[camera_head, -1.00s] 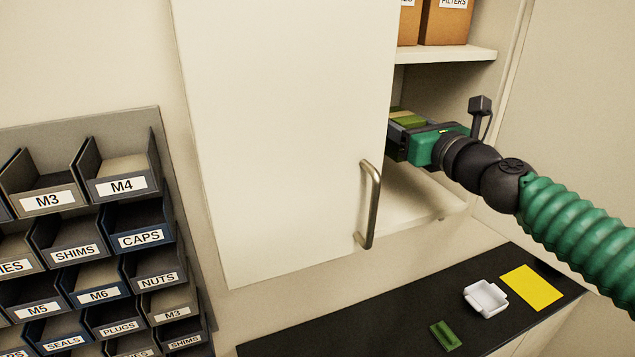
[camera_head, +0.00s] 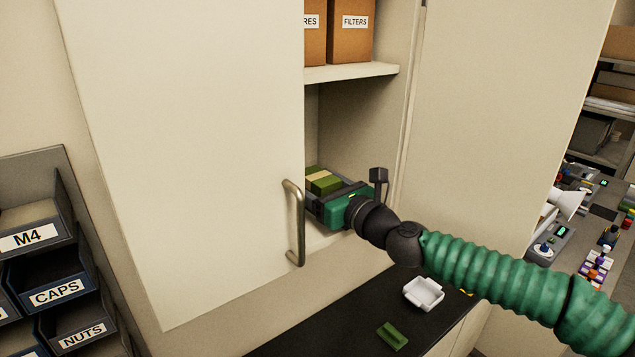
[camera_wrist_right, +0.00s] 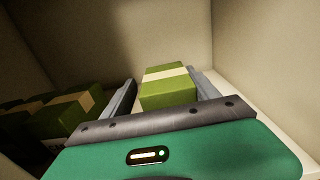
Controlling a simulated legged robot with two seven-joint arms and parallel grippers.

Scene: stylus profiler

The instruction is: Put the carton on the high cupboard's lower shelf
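The carton (camera_head: 325,182) is green with a beige band and is inside the high cupboard, low over or on its lower shelf (camera_head: 318,242). It also shows in the right wrist view (camera_wrist_right: 168,88), between the two fingers of my right gripper (camera_wrist_right: 165,92). Narrow gaps show beside it, so the fingers look open around it. In the head view my right gripper (camera_head: 333,190) reaches into the cupboard from the right. The carton's underside is hidden by the gripper. My left gripper is not in view.
A similar green carton (camera_wrist_right: 62,115) stands left of the fingers. The cupboard door (camera_head: 200,150) with its handle (camera_head: 295,222) hides the left part of the shelf. Brown boxes (camera_head: 350,30) fill the upper shelf (camera_head: 350,72). A white tray (camera_head: 423,293) lies on the dark counter below.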

